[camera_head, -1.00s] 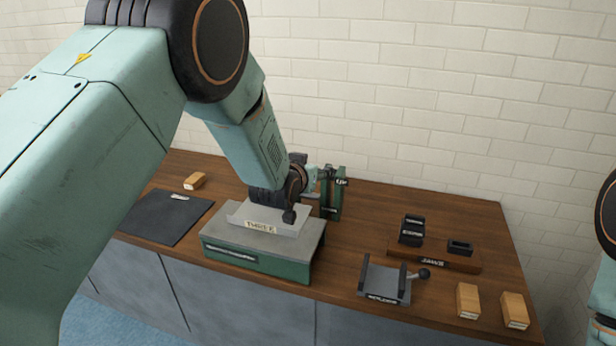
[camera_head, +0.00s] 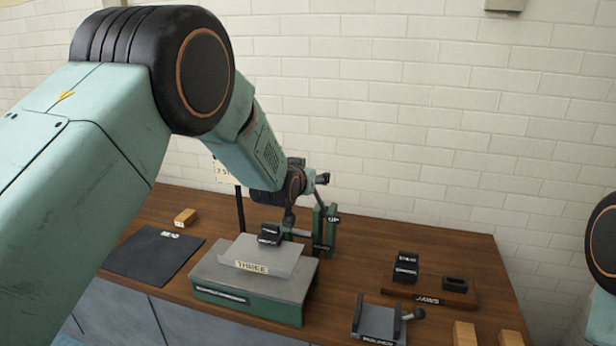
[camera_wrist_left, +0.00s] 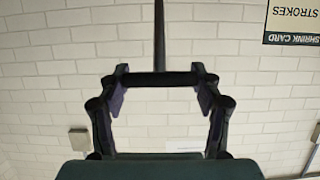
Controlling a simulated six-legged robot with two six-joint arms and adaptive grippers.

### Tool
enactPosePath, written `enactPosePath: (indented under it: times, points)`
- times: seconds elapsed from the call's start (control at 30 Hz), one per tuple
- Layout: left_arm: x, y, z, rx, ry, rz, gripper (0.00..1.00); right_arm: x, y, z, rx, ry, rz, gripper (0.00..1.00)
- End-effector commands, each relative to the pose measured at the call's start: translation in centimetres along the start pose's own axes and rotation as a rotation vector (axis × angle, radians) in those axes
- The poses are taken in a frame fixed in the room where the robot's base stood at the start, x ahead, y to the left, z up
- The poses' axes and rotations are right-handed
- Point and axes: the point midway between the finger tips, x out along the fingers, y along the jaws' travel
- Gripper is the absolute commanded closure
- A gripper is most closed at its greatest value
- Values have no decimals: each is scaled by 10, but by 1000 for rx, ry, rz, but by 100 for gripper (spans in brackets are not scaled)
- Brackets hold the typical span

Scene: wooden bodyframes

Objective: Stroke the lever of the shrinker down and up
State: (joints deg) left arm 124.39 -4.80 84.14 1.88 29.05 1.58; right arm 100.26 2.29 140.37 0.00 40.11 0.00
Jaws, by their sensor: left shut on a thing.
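The shrinker (camera_head: 255,302) is a green base with a grey top on the bench. It carries a grey plate labelled THREE and small black jaws (camera_head: 270,235). Green uprights (camera_head: 332,232) stand behind it, one marked UP. My left gripper (camera_head: 303,181) is above and behind the plate, near the top of the uprights. A black handle end, seemingly the lever's (camera_head: 322,178), shows beside it. In the left wrist view a dark crossbar (camera_wrist_left: 160,78) lies between the fingers, which are shut on it. The lever's lower part is mostly hidden. My right gripper is out of view.
A dark mat (camera_head: 153,254) and wooden block (camera_head: 185,217) lie left. A jaws rack (camera_head: 430,290), a grey holder (camera_head: 378,323) and two wooden blocks are right. The bench's right rear is clear.

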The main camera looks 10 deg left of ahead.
Motion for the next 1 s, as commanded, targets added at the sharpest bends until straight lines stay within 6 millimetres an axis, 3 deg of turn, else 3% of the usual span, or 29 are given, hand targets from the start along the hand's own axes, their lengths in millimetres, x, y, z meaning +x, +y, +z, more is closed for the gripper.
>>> enactPosePath:
  times: [0.03,0.1,0.13,0.3,0.4,0.77,1.0]
  points:
    - [0,0,-9,-1,20,0,92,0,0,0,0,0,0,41]
    - [0,0,-10,-1,21,0,92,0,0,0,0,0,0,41]
    - [0,0,-10,-1,21,0,33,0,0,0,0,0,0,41]
    - [0,0,-7,-1,14,0,18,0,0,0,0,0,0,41]
    - [0,0,-5,-1,11,0,11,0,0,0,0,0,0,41]
    - [-1,0,-3,0,7,0,11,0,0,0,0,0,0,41]
    - [-26,0,-4,-1,7,0,11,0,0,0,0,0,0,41]
